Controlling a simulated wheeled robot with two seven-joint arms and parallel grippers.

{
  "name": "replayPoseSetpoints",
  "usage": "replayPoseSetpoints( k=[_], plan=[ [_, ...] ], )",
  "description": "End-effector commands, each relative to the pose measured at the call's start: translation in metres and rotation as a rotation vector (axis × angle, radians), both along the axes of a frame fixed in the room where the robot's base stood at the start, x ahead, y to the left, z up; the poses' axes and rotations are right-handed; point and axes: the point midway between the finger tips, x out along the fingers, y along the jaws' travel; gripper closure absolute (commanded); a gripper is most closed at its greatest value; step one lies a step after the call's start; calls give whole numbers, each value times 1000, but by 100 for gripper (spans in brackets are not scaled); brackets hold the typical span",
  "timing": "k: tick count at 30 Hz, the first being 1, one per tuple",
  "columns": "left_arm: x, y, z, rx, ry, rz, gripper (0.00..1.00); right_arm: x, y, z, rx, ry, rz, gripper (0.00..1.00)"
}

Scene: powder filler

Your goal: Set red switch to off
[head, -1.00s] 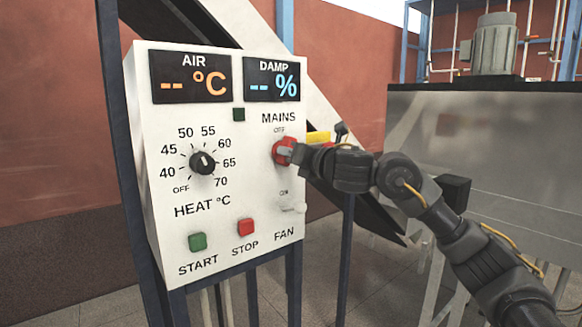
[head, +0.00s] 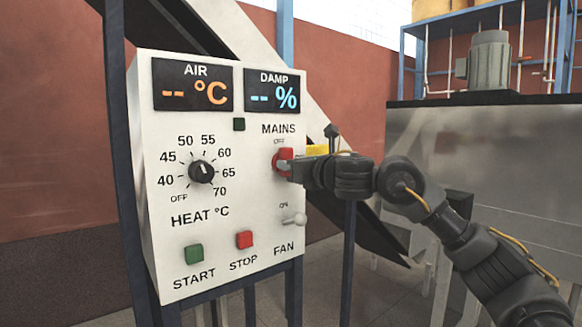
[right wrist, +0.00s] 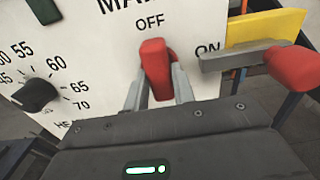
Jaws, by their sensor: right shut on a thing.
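The red MAINS switch (head: 284,153) is on the white control panel (head: 262,205), below the word OFF. In the right wrist view the red switch handle (right wrist: 155,66) stands roughly upright, with its top just under OFF, while ON is to its right. My right gripper (right wrist: 158,92) is shut on the red handle, one grey finger on each side. In the head view my right gripper (head: 290,168) reaches in from the right and hides part of the switch. My left gripper is not in view.
A HEAT dial (head: 203,170), green START button (head: 195,253), red STOP button (head: 244,239) and FAN toggle (head: 294,220) share the panel. A yellow part (right wrist: 262,29) and a grey lever with a red grip (right wrist: 292,68) are close on the right.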

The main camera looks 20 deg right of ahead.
Motion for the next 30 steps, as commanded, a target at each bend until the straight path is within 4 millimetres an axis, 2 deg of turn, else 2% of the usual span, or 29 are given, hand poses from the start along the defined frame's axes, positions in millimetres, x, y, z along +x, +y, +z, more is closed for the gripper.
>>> replayPoseSetpoints(
  k=[6, 7, 12, 23, 30],
  plan=[
    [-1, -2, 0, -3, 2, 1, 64, 0, 0, 0, -2, 0, 0, 97],
    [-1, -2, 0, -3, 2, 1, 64, 0, 0, 0, -2, 0, 0, 73],
    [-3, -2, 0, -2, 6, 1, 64, 0, 0, 0, -1, 1, 0, 53],
    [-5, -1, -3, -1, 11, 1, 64, -6, -3, 0, 1, -2, 0, 53],
    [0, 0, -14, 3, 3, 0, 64, -46, -19, -1, -1, -5, -1, 53]
  ],
)
